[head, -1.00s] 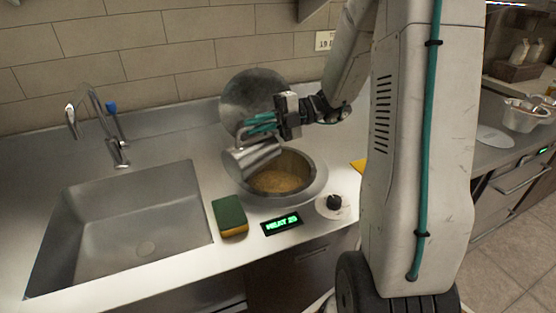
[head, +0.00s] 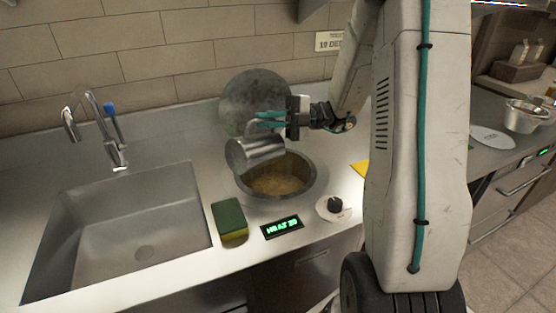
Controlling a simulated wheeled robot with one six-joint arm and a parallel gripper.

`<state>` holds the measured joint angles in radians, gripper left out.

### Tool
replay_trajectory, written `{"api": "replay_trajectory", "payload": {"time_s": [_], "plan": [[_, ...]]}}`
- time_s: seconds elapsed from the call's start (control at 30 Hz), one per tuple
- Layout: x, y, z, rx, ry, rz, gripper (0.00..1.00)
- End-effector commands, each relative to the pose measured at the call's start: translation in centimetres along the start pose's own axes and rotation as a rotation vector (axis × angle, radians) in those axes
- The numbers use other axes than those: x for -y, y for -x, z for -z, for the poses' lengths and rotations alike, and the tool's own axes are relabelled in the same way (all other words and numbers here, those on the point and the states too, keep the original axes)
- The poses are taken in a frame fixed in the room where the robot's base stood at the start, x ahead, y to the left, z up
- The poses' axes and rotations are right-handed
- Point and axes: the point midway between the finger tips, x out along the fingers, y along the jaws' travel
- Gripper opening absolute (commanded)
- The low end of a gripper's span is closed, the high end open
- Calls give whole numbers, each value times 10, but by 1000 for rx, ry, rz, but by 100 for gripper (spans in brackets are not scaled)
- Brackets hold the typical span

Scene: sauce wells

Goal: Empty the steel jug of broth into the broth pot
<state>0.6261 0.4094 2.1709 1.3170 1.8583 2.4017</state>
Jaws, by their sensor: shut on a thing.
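The steel jug (head: 256,152) is in my gripper (head: 270,121), whose teal fingers are shut on its handle. The jug is tilted, its mouth toward the lower left, over the rear left part of the broth pot's rim. The broth pot (head: 309,178) is a round steel well sunk in the counter, with tan broth (head: 275,183) inside. I see no clear stream from the jug. The inside of the jug is only partly visible, so I cannot tell how much it holds.
A round grey lid (head: 252,92) leans against the wall behind the pot. A sink (head: 120,235) with a faucet (head: 105,130) is at left.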

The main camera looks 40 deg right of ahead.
Motion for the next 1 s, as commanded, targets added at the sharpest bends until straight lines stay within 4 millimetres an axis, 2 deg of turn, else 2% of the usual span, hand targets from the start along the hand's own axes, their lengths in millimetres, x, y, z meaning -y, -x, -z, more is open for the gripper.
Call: {"api": "replay_trajectory", "payload": {"time_s": [0.57, 1.0], "plan": [[-3, 8, -5, -41, -55, -112, 0], [-3, 6, -4, -41, -53, -108, 0]]}}
